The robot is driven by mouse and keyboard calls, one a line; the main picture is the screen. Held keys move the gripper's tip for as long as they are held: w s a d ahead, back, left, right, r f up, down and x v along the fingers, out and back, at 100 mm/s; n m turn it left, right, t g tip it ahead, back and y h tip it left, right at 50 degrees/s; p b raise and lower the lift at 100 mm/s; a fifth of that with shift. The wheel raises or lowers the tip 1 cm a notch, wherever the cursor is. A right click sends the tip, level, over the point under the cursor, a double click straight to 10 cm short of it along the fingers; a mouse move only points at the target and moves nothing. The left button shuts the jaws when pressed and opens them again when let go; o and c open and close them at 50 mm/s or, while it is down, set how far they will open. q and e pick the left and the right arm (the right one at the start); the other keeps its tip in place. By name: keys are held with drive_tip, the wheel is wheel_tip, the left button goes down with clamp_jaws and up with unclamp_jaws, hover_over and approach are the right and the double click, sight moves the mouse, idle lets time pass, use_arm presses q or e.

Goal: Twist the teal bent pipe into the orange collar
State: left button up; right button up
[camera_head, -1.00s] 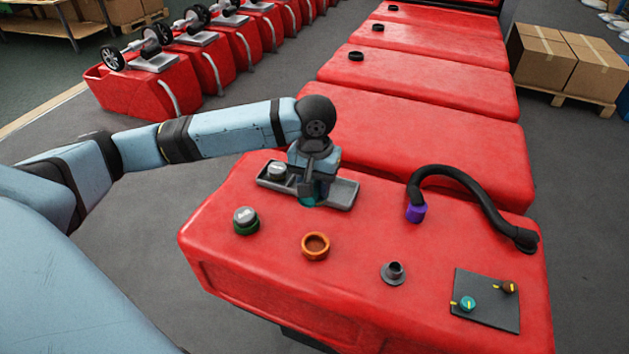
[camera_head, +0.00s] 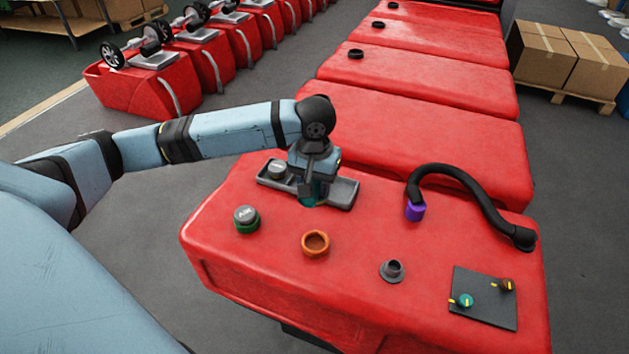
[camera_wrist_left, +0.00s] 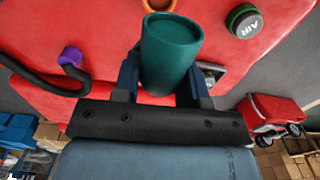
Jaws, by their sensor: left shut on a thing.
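The teal bent pipe (camera_head: 308,201) shows only as a small piece under my left gripper (camera_head: 310,190), over the grey tray. In the left wrist view its round teal end (camera_wrist_left: 171,45) sits between the two fingers of my left gripper (camera_wrist_left: 168,85), which is shut on it. The orange collar (camera_head: 316,243) stands on the red tank, nearer the camera than the gripper and apart from the pipe. Part of the collar (camera_wrist_left: 158,5) also shows at the top of the left wrist view. My right gripper is not in view.
The grey tray (camera_head: 343,193) holds a grey cap (camera_head: 277,170). On the red tank (camera_head: 270,290) stand a green-ringed AIR cap (camera_head: 245,220), a dark fitting (camera_head: 393,271), a black hose (camera_head: 470,185) with a purple end (camera_head: 415,211), and a knob panel (camera_head: 485,310).

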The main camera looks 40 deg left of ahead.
use_arm(q)
drive_tip(key=shift+f+p, duration=0.45)
drive_tip(key=shift+p, duration=2)
idle(3.5)
drive_tip(key=shift+r+m+p, duration=0.1)
drive_tip(key=shift+m+p, duration=0.3)
drive_tip(key=shift+p, duration=0.45)
drive_tip(key=shift+m+p, duration=0.3)
drive_tip(key=shift+p, duration=0.25)
drive_tip(key=shift+a+m+p, duration=0.1)
drive_tip(key=shift+m+p, duration=0.7)
drive_tip(key=shift+p, duration=0.5)
